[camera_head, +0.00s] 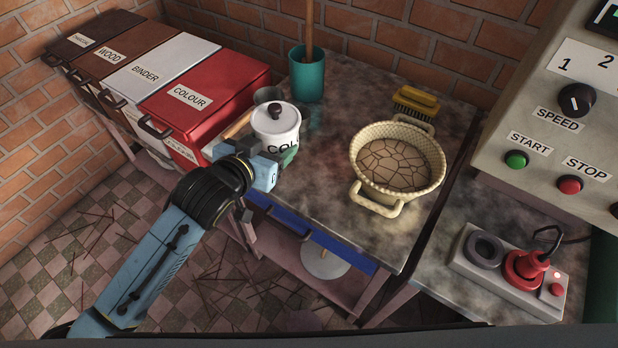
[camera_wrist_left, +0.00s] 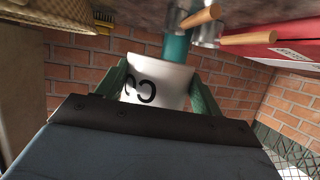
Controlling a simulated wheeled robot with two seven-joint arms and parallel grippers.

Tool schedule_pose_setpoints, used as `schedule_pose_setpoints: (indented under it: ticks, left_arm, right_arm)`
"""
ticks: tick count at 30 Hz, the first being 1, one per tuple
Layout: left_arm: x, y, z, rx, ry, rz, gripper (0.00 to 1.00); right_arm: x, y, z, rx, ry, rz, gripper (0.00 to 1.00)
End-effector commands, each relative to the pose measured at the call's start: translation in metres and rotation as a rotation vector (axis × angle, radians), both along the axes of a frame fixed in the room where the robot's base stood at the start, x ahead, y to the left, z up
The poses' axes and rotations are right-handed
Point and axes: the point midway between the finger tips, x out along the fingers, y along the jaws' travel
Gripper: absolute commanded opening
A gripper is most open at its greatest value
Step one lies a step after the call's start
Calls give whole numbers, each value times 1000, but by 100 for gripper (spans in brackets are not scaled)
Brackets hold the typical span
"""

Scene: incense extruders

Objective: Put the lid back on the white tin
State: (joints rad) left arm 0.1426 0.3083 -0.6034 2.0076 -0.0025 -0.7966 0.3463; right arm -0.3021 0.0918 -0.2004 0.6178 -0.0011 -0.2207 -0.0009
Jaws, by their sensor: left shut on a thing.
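The white tin (camera_head: 277,137) has dark lettering, partly hidden by my left gripper. A white lid with a dark knob (camera_head: 275,111) sits on its top; I cannot tell how tightly it fits. My left gripper (camera_head: 286,157) is shut on the tin's side, near the front left of the table. In the left wrist view, which is upside down, the green fingers flank the tin (camera_wrist_left: 158,80) and its lettering is inverted. The tin appears held above the table there. The lid is hidden in that view. My right gripper is not in view.
The red COLOUR bin (camera_head: 216,84) stands left of the tin. A teal cup (camera_head: 307,80) stands behind it. A woven basket (camera_head: 365,165) and a yellow brush (camera_head: 416,99) are to the right. The tabletop between tin and basket (camera_head: 325,150) is clear.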

Motion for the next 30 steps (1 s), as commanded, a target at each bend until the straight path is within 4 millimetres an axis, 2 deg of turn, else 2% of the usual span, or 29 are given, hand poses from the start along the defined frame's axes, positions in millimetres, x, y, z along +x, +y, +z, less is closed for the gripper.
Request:
schedule_pose_setpoints:
  ticks: [1, 3, 7, 17, 20, 27, 30]
  left_arm:
    - [5, -19, -7, -3, -2, -49, 0]
    - [8, -39, -13, -1, -3, -106, 0]
    - [10, -60, -18, 2, -3, -163, 0]
    - [10, -62, -19, 3, -2, -171, 0]
    - [9, -62, -31, 3, -1, -170, 0]
    - [9, -61, -75, 4, 0, -169, 0]
    - [10, -62, -81, 3, -2, -169, 0]
  right_arm:
    - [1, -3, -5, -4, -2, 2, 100]
    - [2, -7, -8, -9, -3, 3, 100]
    - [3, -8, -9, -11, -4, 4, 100]
    - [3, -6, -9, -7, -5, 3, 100]
    - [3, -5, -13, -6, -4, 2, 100]
    - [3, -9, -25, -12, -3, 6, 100]
    - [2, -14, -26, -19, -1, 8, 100]
